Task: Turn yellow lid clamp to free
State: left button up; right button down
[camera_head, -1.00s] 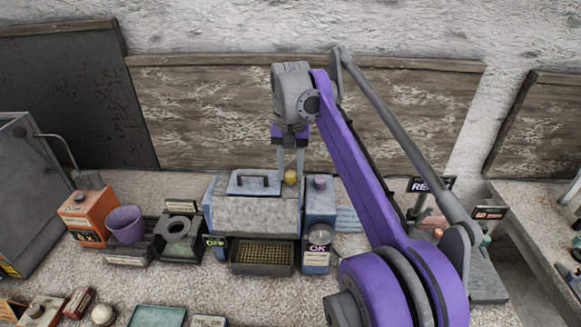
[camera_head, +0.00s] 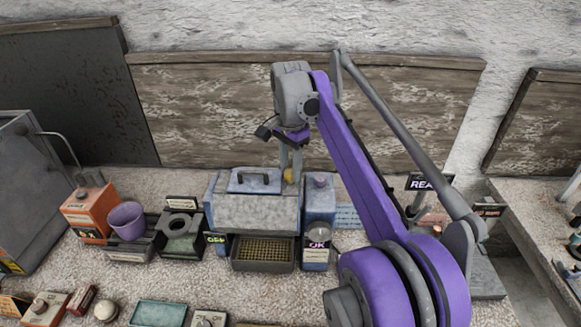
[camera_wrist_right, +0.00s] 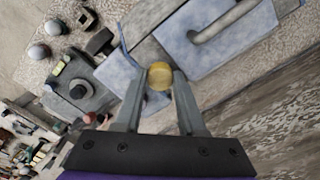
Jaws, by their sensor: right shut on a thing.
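The yellow lid clamp (camera_head: 289,175) is a small round knob at the right edge of the lid of a blue-grey machine (camera_head: 256,213). The lid (camera_head: 250,187) has a dark handle and lies closed on top. My right gripper (camera_head: 291,171) reaches down from above and is shut on the clamp. In the right wrist view, the yellow clamp (camera_wrist_right: 159,76) sits between the two grey fingertips of the gripper (camera_wrist_right: 158,84). The far side of the clamp is hidden by the fingers in the head view. My left gripper is not in view.
A blue box with an OK label (camera_head: 318,220) stands just right of the machine. A mesh tray (camera_head: 263,268) is in front. An orange box (camera_head: 88,210), a purple cup (camera_head: 127,219) and a dark holder (camera_head: 180,235) stand to the left. A wooden board (camera_head: 210,110) stands behind.

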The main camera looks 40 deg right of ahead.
aim_at(290, 171)
dwell(0.5)
jog(key=c, duration=0.5)
grip_release()
notch_tip(290, 171, up, 11)
jog(key=shift+f, duration=0.1)
dwell(0.4)
jog(key=s+a+f+n+t, duration=0.3)
jog(key=a+f+n, duration=0.5)
jog(key=a+f, duration=0.2)
jog(key=shift+s+a+f+h, duration=0.3)
jog(key=shift+s+a, duration=0.05)
jog(key=shift+s, duration=0.05)
jog(key=s+a+f+n+t, duration=0.1)
jog(key=s+a+f+n, duration=0.1)
jog(key=f, duration=0.4)
jog(key=s+a+f+n+t, duration=0.1)
jog(key=s+a+f+n, duration=0.2)
jog(key=s+f+n, duration=0.1)
jog(key=s+a+f+n+t, duration=0.1)
jog(key=s+a+f+n, duration=0.2)
jog(key=s+f, duration=0.2)
notch_tip(290, 171, down, 4)
jog(key=shift+a+r, duration=0.15)
jog(key=shift+r, duration=0.1)
